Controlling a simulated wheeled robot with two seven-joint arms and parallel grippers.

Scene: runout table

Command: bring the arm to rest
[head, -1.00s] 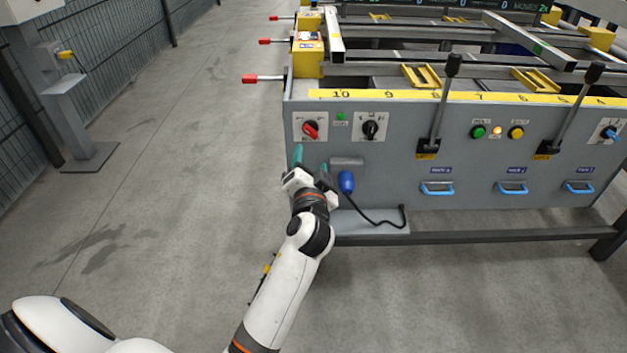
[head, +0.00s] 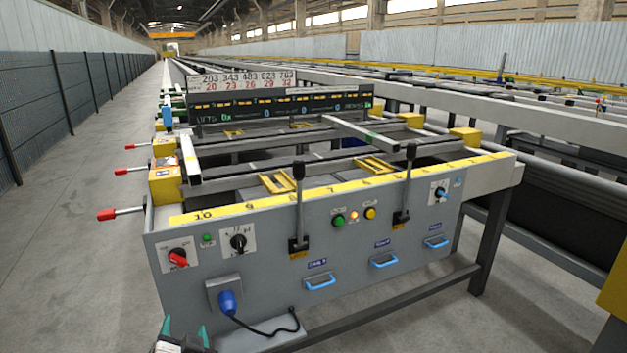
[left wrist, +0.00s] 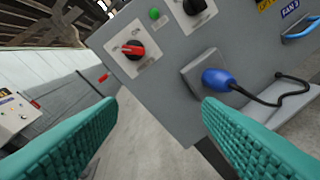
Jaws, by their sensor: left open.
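My left gripper (head: 183,337) shows at the bottom edge of the head view, in front of the lower left part of the grey table panel (head: 360,255). In the left wrist view its two green ridged fingers (left wrist: 160,140) are wide apart with nothing between them. The blue plug (head: 228,302) sits in its socket just right of the gripper in the head view; the plug also shows in the left wrist view (left wrist: 222,80), beyond the right finger. Most of my left arm is out of the picture. My right gripper is not in view.
The panel carries a red rotary switch (head: 178,257), a black rotary switch (head: 238,242), two upright black levers and several blue handles. Red-tipped handles (head: 107,214) stick out at the left. A mesh fence (head: 75,105) stands far left, with open floor between.

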